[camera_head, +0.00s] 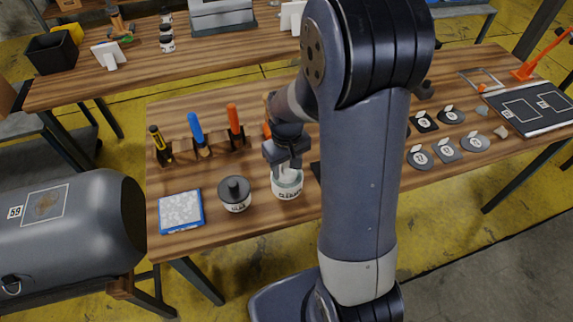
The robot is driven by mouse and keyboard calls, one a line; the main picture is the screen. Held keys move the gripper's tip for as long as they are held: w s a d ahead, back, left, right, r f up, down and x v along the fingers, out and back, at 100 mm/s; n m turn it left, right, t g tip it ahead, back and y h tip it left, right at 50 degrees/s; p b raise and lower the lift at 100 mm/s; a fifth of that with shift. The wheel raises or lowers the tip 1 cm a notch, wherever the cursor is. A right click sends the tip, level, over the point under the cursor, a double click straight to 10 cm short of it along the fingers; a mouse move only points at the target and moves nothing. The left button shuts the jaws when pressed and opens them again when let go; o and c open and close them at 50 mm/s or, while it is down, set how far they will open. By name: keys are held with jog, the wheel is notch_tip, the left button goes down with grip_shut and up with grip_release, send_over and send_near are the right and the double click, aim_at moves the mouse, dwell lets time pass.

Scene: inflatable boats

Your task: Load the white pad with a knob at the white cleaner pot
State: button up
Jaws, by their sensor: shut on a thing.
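The white cleaner pot (287,191) stands near the front edge of the wooden table, open side up, with dark lettering on its side. My gripper (284,167) points down just above the pot and is shut on a pale thing at the pot's mouth. This appears to be the white pad with a knob. Its knob is mostly hidden by the fingers, and I cannot tell whether its underside touches the contents of the pot.
A dark-topped pot (235,194) stands close left of the white pot, and a blue-edged pad (181,211) lies farther left. A tool rack (200,148) stands behind. My arm hides the table's middle. Several labelled patches lie at right beside a dark board (530,107).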

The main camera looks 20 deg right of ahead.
aim_at(287, 164)
jog(key=shift+f+b, duration=0.5)
jog(key=shift+f, duration=0.05)
dwell(1.6)
jog(key=shift+r+p, duration=2.8)
jog(key=shift+r, duration=0.8)
jog(key=shift+s+f, duration=0.1)
